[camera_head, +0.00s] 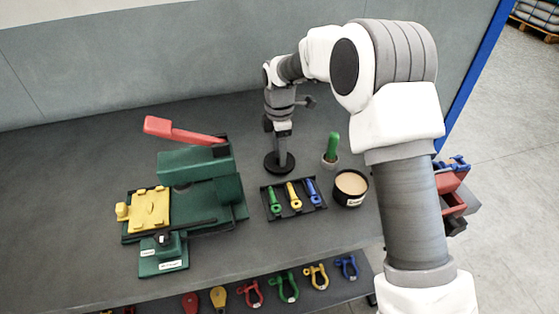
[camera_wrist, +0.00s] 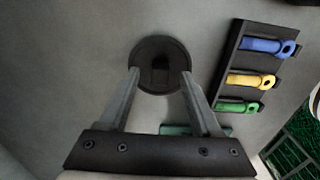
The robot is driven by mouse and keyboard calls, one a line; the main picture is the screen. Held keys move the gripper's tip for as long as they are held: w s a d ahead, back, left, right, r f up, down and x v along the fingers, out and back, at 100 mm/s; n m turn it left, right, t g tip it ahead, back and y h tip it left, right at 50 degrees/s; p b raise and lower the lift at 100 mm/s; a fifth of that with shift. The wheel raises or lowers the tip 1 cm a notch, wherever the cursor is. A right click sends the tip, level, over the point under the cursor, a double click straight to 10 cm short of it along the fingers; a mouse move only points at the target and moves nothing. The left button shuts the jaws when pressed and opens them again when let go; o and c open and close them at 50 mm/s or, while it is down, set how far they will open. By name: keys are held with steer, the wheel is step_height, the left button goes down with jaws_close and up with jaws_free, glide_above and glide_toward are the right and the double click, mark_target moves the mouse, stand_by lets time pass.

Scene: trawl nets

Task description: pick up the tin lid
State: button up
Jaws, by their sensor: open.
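The tin lid (camera_head: 280,170) is a dark round disc lying flat on the grey bench, with a darker squarish knob at its middle in the wrist view (camera_wrist: 160,46). My gripper (camera_head: 281,152) points down right over it. In the wrist view my gripper (camera_wrist: 160,73) is open, with one finger on each side of the knob and nothing visibly held. I cannot tell whether the fingertips touch the lid. The open tin (camera_head: 351,189), black with a pale cream filling, stands to the right and nearer.
A black tray (camera_head: 299,211) with green, yellow and blue pins lies close in front of the lid. A green-handled tool (camera_head: 332,147) stands in a small pot to the right. A green press with a red lever (camera_head: 184,131) is at left. Several coloured shackles (camera_head: 288,288) lie below the bench edge.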

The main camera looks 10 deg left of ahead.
steer(key=shift+f, duration=0.3)
jaws_close()
steer(key=shift+r, duration=0.15)
